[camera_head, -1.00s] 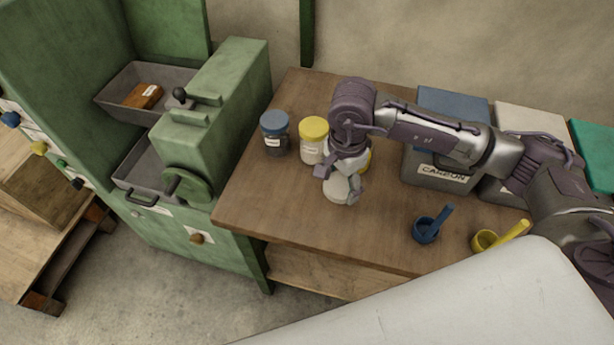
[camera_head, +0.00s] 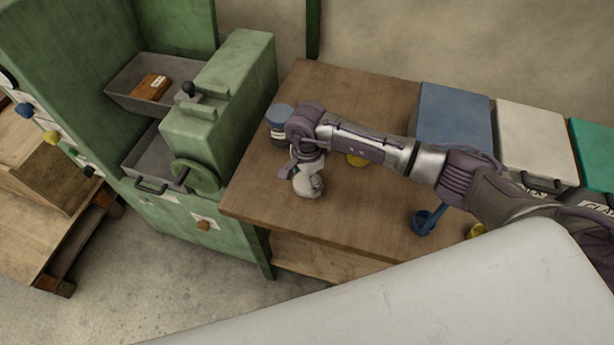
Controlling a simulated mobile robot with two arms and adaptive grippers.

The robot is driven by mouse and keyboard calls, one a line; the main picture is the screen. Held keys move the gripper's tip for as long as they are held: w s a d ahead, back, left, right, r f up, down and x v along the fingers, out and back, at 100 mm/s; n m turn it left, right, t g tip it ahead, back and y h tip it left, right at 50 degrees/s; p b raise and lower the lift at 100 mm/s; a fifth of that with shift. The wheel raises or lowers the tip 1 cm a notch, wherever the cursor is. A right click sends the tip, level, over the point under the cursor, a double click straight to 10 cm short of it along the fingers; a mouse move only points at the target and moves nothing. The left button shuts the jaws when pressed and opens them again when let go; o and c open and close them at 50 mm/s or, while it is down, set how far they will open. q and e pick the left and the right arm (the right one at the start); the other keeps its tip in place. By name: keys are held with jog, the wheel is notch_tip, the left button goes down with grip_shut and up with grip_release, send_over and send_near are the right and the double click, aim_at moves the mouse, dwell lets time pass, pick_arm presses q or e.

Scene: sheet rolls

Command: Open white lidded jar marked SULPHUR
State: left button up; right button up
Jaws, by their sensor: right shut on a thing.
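My right gripper (camera_head: 308,178) hangs over the left part of the wooden table (camera_head: 350,222), pointing down. It is shut on a pale, rounded thing (camera_head: 306,190), which looks like the white jar or its lid; I cannot tell which. The fingers cover much of it, and no SULPHUR label can be read. I cannot tell whether it touches the table. My left gripper is out of view.
A green cabinet with a handwheel (camera_head: 197,176) stands at the left. Blue (camera_head: 455,112), white (camera_head: 536,140) and green (camera_head: 592,150) lidded bins line the right side. A blue scoop (camera_head: 425,220) and a yellow one (camera_head: 476,230) lie near the front. The table's front middle is clear.

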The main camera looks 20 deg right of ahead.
aim_at(307, 182)
jog(key=shift+f, duration=0.2)
jog(key=o, duration=1.3)
jog(key=shift+r, duration=0.1)
jog(key=shift+r, duration=0.2)
jog(key=shift+w+r, duration=0.1)
jog(key=shift+r, duration=0.2)
notch_tip(307, 182, up, 11)
jog(key=b, duration=0.3)
jog(key=shift+r, duration=0.15)
